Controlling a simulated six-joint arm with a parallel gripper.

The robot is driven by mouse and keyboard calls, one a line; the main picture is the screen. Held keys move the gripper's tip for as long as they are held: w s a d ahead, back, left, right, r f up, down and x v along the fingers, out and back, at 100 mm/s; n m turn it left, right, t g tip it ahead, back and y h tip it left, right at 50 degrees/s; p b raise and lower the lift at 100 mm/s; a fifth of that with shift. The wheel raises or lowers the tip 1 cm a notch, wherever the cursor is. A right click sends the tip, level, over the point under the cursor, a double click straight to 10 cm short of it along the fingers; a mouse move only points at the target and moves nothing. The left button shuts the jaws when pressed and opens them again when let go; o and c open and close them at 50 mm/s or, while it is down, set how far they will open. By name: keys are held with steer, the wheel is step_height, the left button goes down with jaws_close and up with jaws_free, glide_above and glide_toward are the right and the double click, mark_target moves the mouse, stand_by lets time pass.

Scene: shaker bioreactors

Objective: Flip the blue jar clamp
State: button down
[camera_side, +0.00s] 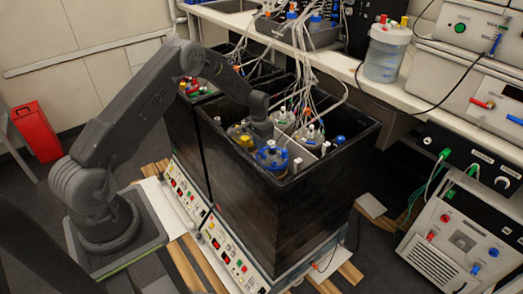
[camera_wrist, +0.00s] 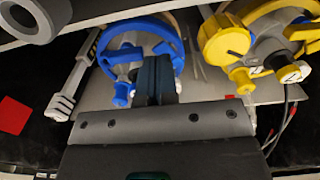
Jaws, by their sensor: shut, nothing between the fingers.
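The blue jar clamp (camera_side: 271,160) is a blue ring around the top of a jar near the front corner of the black box. In the wrist view the blue clamp (camera_wrist: 172,32) fills the upper middle, with a blue knob (camera_wrist: 121,95) hanging at its lower left. My gripper (camera_wrist: 155,68) is shut and empty, its dark fingers overlapping the clamp's lower right part. In the side view my gripper (camera_side: 262,128) is just above and behind the blue clamp. I cannot tell whether the fingers touch it. Part of the ring is hidden behind them.
A yellow clamp (camera_wrist: 247,42) on a neighbouring jar is close to the right in the wrist view. The tall walls of the black box (camera_side: 275,218) surround the jars. Tubes and cables (camera_side: 297,60) hang behind my gripper. A white-handled part (camera_wrist: 68,92) is at the left.

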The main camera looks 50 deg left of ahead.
steer(key=shift+f, duration=0.25)
step_height(320, 180, up, 7)
stand_by(1.0)
